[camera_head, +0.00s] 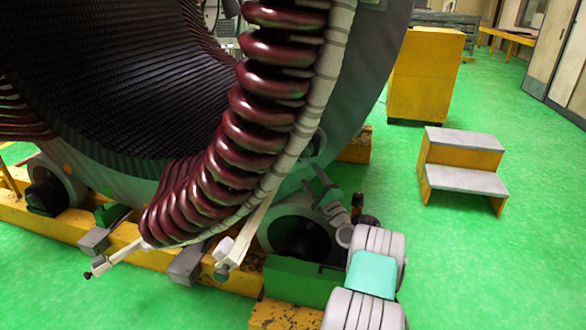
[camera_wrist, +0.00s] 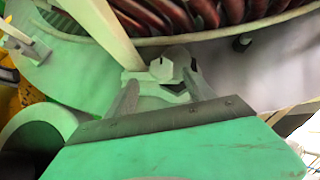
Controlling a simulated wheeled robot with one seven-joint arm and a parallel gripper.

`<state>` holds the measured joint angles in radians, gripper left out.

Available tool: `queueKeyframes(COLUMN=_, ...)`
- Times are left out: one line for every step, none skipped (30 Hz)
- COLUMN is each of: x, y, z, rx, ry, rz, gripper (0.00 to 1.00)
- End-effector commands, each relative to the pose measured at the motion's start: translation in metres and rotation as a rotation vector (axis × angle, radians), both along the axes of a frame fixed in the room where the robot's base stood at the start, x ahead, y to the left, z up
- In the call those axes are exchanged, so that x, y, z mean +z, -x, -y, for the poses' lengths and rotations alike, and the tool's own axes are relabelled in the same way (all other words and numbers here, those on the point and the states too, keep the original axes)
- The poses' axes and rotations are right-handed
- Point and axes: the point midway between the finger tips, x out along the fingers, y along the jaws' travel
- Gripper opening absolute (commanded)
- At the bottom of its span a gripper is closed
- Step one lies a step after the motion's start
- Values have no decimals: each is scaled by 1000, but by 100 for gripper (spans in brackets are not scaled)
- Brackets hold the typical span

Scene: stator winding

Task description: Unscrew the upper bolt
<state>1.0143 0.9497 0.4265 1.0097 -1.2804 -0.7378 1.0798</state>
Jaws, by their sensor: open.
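A pale hexagonal bolt head (camera_wrist: 166,70) shows in the wrist view on a light grey bracket (camera_wrist: 137,76) below the dark red coils. My gripper (camera_wrist: 162,98) is open, with one grey finger on each side below the bolt head. The fingertips reach near the bolt's height, but I cannot tell whether they touch it. A second angular part sits just under the bolt head, partly hidden. In the head view my gripper (camera_head: 320,185) is in front of the stator's lower right rim. The bolt is too small or hidden to make out there.
The large stator (camera_head: 375,65) with dark red coils (camera_head: 262,95) fills the left and rests on rollers (camera_head: 300,235) over a yellow base (camera_head: 150,245). Pale bars (camera_head: 245,240) jut out near my arm. Yellow steps (camera_head: 465,165) and a yellow cabinet (camera_head: 425,75) stand right on open green floor.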

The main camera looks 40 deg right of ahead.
Motion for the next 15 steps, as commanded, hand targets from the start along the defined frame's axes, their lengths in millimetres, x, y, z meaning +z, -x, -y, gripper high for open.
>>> queueKeyframes(x=-4, y=1, z=2, rx=-2, ry=-8, rz=14, gripper=62)
queueKeyframes(x=-2, y=1, z=3, rx=-3, ry=-12, rz=21, gripper=62)
queueKeyframes(x=0, y=-2, z=4, rx=-4, ry=-14, rz=24, gripper=62)
queueKeyframes(x=2, y=-4, z=5, rx=-4, ry=-14, rz=25, gripper=62)
queueKeyframes(x=4, y=-8, z=6, rx=-4, ry=-14, rz=25, gripper=62)
queueKeyframes(x=6, y=-14, z=9, rx=-6, ry=-13, rz=24, gripper=62)
queueKeyframes(x=9, y=-19, z=10, rx=-6, ry=-13, rz=25, gripper=62)
queueKeyframes(x=10, y=-23, z=11, rx=-9, ry=-11, rz=24, gripper=62)
queueKeyframes(x=13, y=-31, z=14, rx=-10, ry=-11, rz=24, gripper=62)
queueKeyframes(x=14, y=-36, z=15, rx=-9, ry=-12, rz=23, gripper=62)
queueKeyframes(x=17, y=-41, z=16, rx=-9, ry=-12, rz=24, gripper=62)
queueKeyframes(x=18, y=-48, z=18, rx=-10, ry=-12, rz=23, gripper=62)
queueKeyframes(x=19, y=-52, z=19, rx=-11, ry=-12, rz=21, gripper=62)
queueKeyframes(x=21, y=-56, z=19, rx=-10, ry=-11, rz=22, gripper=62)
queueKeyframes(x=22, y=-60, z=20, rx=-10, ry=-13, rz=21, gripper=62)
